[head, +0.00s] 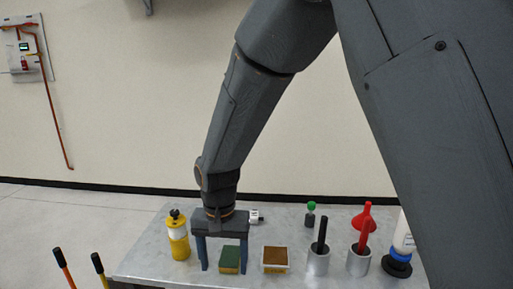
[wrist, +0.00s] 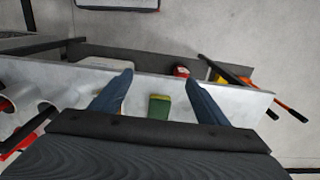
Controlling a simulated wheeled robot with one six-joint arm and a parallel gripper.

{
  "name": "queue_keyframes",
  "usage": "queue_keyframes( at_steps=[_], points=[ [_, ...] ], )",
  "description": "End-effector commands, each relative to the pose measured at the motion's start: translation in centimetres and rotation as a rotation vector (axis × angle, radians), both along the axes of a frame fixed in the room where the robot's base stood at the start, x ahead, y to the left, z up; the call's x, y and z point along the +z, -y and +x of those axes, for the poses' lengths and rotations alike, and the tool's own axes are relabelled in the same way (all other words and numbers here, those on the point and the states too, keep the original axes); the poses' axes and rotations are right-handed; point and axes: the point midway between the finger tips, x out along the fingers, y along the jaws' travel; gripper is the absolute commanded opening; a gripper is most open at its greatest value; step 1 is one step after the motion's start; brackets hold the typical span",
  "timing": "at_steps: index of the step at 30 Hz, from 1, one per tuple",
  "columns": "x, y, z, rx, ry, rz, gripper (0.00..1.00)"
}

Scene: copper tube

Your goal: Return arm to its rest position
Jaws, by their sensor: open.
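My gripper (head: 222,268) hangs from my arm, pointing down over the left part of a grey metal table (head: 145,265). Its two blue-grey fingers are spread apart with nothing held between them. A green and yellow sponge (head: 230,259) shows between and beside the fingers in the head view. In the wrist view my gripper (wrist: 159,78) is also open, and the sponge (wrist: 158,107) lies on the table in the gap between the fingers, apart from both. My upper arm covers the right of the head view.
A yellow canister (head: 178,240) stands close left of the fingers. To the right are a brown-topped box (head: 275,260), a grey cup (head: 318,262), a red funnel (head: 363,218) and a white bottle (head: 403,238). Handles (head: 64,268) rise at the left edge. A wall panel (head: 24,48) carries a copper-coloured tube (head: 57,125).

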Motion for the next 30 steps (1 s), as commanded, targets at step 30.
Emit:
queue_keyframes(
  at_steps=[30],
  points=[
    [2.5, 26.6, -8.3, 0.079, 0.057, -0.005, 0.68]
  ],
)
